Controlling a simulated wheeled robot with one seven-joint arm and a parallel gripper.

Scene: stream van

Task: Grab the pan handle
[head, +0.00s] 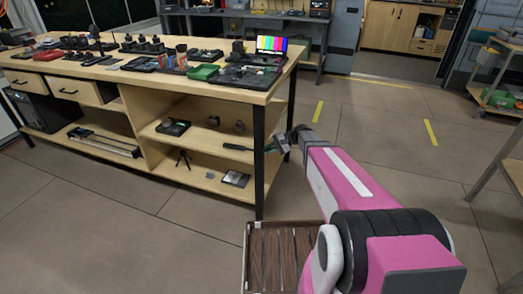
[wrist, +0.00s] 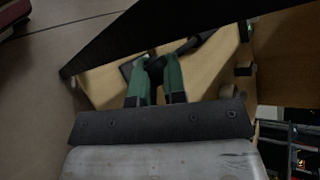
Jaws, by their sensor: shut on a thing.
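A thin dark bar (head: 238,147), which I take for the pan handle, shows in the head view at the right end of the wooden workbench's middle shelf. In the wrist view it is a black bar (wrist: 196,42) running up and right from between the fingers. My gripper (head: 275,146) is beside the bench's right front leg, at shelf height. Its green fingers (wrist: 160,76) are close together and shut on the black bar. The held part is mostly hidden between the fingers. I cannot tell whether the bar still touches the shelf.
The bench's black leg (head: 260,170) stands right by my gripper. Small devices (head: 173,127) and a little tripod (head: 183,158) stand on the shelves. The bench top (head: 235,93) is crowded. A slatted brown tray (head: 248,270) is at the bottom.

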